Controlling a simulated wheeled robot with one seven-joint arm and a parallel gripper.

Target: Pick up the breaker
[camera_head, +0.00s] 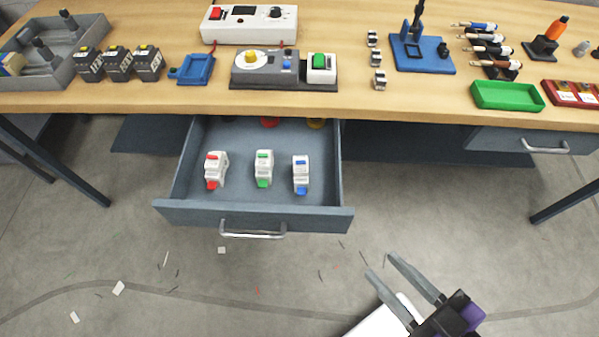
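Three white breakers stand in the open drawer (180,180) under the workbench. One breaker (215,172) has red parts, one breaker (264,168) has green parts and one breaker (301,174) has blue parts. They stand apart in a row, red at left, green in the middle, blue at right. My gripper (379,264) is open and empty, in front of the drawer and to its lower right. Its two grey fingers point up and left, apart from the drawer.
The wooden bench top (350,105) holds a control panel (250,24), a grey fixture (265,68), black modules (118,65), a green tray (507,95) and a grey bin (60,75). The drawer's front handle (253,231) sticks out. A second drawer (535,140) at right is closed. Floor in front is clear except scraps.

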